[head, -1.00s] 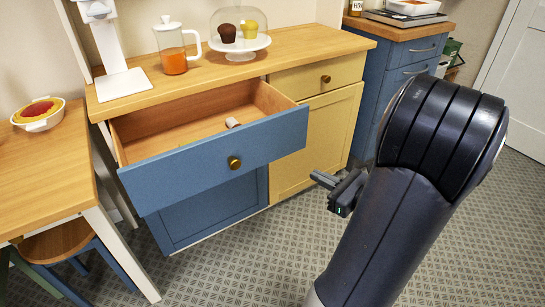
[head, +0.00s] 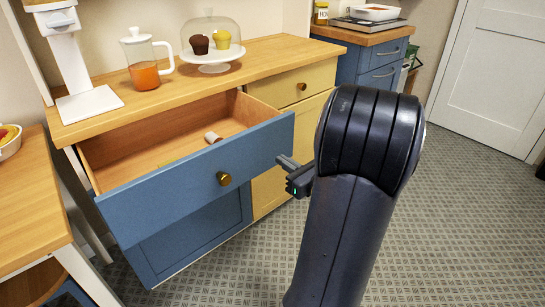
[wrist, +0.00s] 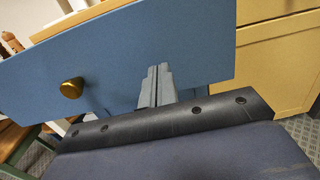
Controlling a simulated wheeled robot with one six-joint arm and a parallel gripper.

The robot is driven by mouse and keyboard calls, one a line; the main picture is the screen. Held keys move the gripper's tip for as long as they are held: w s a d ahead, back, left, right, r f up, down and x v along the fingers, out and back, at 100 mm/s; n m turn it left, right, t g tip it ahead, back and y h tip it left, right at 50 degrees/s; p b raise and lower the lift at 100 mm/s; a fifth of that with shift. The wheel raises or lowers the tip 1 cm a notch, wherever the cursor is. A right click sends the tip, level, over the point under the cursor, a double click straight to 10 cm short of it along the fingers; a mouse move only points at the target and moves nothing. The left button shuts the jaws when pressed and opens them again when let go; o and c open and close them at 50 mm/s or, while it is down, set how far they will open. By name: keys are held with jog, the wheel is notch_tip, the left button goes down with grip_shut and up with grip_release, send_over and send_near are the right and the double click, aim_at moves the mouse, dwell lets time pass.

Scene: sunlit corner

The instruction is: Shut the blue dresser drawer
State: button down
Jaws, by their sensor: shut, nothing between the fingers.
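The blue dresser drawer (head: 205,177) is pulled well out of the dresser, with a round brass knob (head: 224,179) on its front. A small whitish cylinder (head: 213,137) lies inside it. My gripper (head: 284,162) is shut and empty, close to the right end of the drawer front. In the wrist view, the shut fingers (wrist: 156,88) stand in front of the blue drawer front (wrist: 180,50), right of the knob (wrist: 72,88). I cannot tell whether they touch it.
The dresser top (head: 180,86) holds a glass jug of orange drink (head: 144,72), a domed cake stand (head: 212,66) and a white appliance (head: 88,104). A wooden table (head: 35,200) stands at left. Patterned floor is clear at right.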

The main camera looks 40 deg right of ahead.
aim_at(265, 149)
jog(key=shift+w+a+b, duration=0.1)
jog(key=shift+w+b, duration=0.35)
jog(key=shift+w, duration=2.1)
